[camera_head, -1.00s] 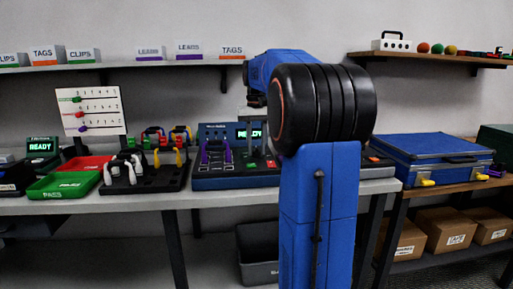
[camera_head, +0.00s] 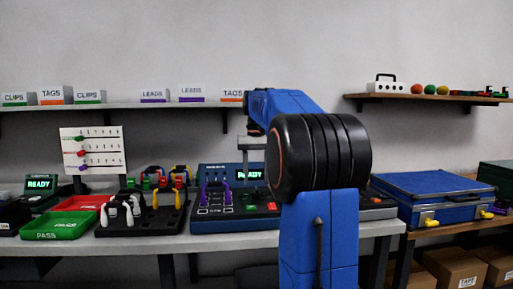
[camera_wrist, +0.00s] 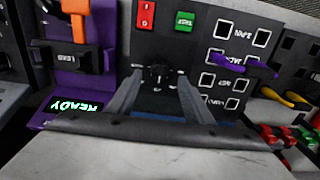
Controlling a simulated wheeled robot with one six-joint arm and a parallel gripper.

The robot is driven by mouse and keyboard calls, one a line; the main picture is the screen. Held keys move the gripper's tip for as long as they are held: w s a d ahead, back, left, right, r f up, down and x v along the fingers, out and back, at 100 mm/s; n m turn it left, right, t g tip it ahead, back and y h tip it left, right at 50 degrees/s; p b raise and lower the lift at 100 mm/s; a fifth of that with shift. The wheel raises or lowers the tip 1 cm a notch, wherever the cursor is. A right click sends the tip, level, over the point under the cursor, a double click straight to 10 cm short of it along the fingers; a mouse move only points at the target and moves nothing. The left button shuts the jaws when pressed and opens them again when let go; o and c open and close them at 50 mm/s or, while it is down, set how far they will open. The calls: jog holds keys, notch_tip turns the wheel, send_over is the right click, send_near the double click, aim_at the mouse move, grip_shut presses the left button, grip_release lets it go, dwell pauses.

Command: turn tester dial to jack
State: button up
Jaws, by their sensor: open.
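The tester (camera_head: 238,222) is a dark console on the table, with a lit READY screen (camera_head: 249,174) on its raised back panel. My gripper (camera_wrist: 158,80) is open above the tester. In the wrist view, a small black dial (camera_wrist: 157,73) shows between and just beyond the two grey fingers; contact cannot be told. The dial's pointer and markings are too dark to read. In the head view my arm hides part of the tester, and the dial cannot be made out.
On the tester are a red button (camera_wrist: 146,15), a green button (camera_wrist: 184,21) and a purple lead (camera_wrist: 240,66). A black rack with leads (camera_head: 143,218), a green PASS tray (camera_head: 58,226) and a red tray (camera_head: 83,203) stand left. A blue case (camera_head: 432,198) is at right.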

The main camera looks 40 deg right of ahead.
aim_at(257, 189)
notch_tip(257, 189, up, 13)
dwell(0.4)
dwell(0.4)
jog(key=s+a+f+n+t, duration=0.1)
jog(key=s+a+f+n, duration=0.1)
jog(key=s+a+f, duration=0.6)
jog(key=s+a+f+n+t, duration=0.15)
jog(key=a+f, duration=0.35)
jog(key=a, duration=0.6)
jog(key=s+a+f+n+t, duration=0.1)
jog(key=s+a+f, duration=0.4)
jog(key=s+f, duration=0.3)
jog(key=s+a+f+n+t, duration=0.1)
jog(key=s+a+f, duration=0.4)
jog(key=f, duration=1)
jog(key=s+n, duration=0.1)
jog(key=s, duration=0.2)
jog(key=shift+a+f, duration=0.15)
jog(key=shift+a, duration=0.25)
